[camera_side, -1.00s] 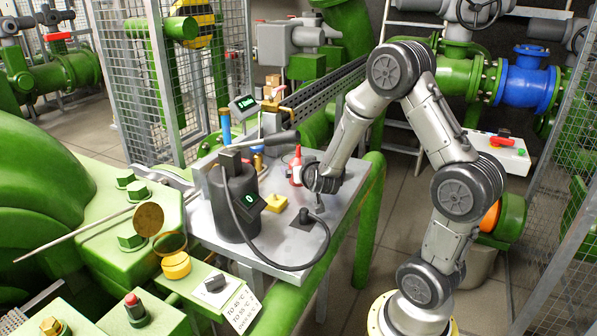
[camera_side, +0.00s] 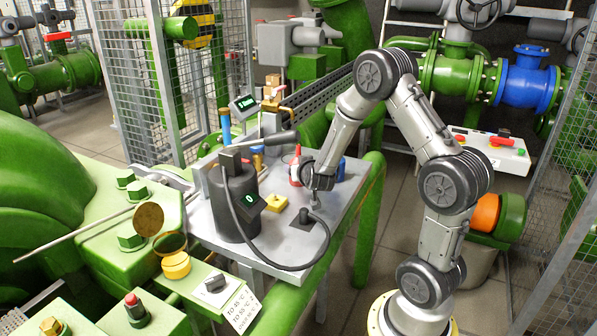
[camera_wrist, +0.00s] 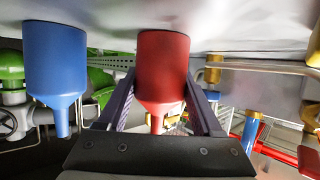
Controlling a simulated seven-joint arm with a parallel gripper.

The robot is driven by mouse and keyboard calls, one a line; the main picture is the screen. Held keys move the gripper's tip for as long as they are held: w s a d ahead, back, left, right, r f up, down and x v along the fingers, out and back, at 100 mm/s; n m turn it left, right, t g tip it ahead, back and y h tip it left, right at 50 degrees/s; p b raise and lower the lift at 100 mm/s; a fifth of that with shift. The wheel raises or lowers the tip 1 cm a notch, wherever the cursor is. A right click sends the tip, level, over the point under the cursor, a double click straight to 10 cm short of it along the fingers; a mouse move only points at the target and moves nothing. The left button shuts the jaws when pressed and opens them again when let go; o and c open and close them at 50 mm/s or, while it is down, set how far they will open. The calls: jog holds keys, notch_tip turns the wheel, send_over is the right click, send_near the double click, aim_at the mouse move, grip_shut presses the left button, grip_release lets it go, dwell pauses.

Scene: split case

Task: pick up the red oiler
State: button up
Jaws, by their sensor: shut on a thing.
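The red oiler (camera_wrist: 163,65) is in the middle of the wrist view, its wide body at the top and its narrow spout pointing down in the picture. The fingers of my gripper (camera_wrist: 162,92) lie on both sides of it, shut on it. In the side view the red oiler (camera_side: 295,168) stands upright by the far edge of the grey table, partly behind my gripper (camera_side: 307,181). Whether its base touches the table is unclear. A similar blue oiler (camera_wrist: 56,65) is left of it in the wrist view, apart from my fingers, and behind my wrist in the side view (camera_side: 340,169).
A dark cylinder with a hose (camera_side: 233,205) stands on the table (camera_side: 317,262) to the left. A yellow block (camera_side: 277,203) and a black knob on a plate (camera_side: 304,220) are in front. A blue and brass part (camera_wrist: 249,132) is at right in the wrist view.

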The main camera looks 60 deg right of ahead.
jog(key=shift+c, duration=1.2)
jog(key=shift+r, duration=0.3)
jog(key=shift+r, duration=1.1)
jog(key=shift+s+a+r, duration=1.35)
jog(key=shift+s+r, duration=0.35)
jog(key=shift+s, duration=0.15)
jog(key=shift+s+a+r, duration=1.4)
jog(key=shift+s+r, duration=0.35)
jog(key=shift+s, duration=0.15)
jog(key=shift+s+a+r, duration=1.35)
jog(key=shift+s+r, duration=0.35)
jog(key=shift+s, duration=0.15)
